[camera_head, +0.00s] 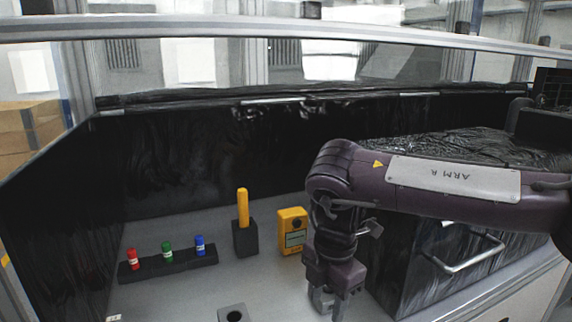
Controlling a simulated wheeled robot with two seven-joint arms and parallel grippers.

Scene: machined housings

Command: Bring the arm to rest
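My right arm (455,190), purple and marked "ARM R", reaches in from the right and bends down at the elbow. My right gripper (325,302) points down, low in the view, just in front and to the right of a yellow device. A grey metallic piece shows at its fingertips. I cannot tell if it is part of the gripper or a separate thing, nor whether the fingers are open or shut. My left arm and gripper are not in view.
A black rack (168,264) holds red, green and blue capped pieces. A yellow stick (243,208) stands in a black block (245,239), beside the yellow device (293,231). A grey block with a hole (232,314) is in front. A black handled box (440,262) stands right.

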